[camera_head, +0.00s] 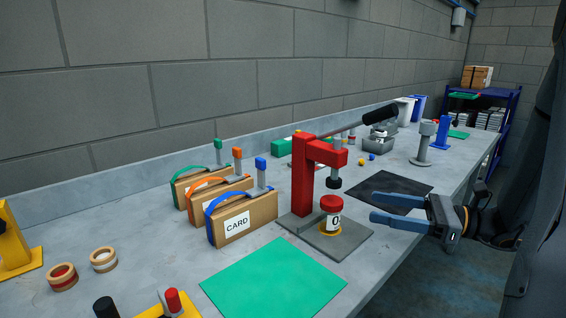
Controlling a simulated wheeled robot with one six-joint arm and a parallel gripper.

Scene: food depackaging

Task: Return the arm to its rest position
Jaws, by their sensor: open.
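My gripper (388,209) is at the right, near the front edge of the bench. Its two blue fingers point left and stand apart, with nothing between them. My dark arm runs back from it to the right edge of the view. Left of the fingertips, a red press (302,185) stands on a grey base plate (350,247). A jar (331,221) with a red lid and a "0" label stands upright under the press head. The fingertips appear apart from the jar.
A black mat (390,188) lies behind my gripper. A green mat (270,280) lies at the front. Card boxes with coloured straps (245,219) stand left of the press. A grey post (424,145) and a blue stand (442,135) are farther back. Floor shows below my gripper.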

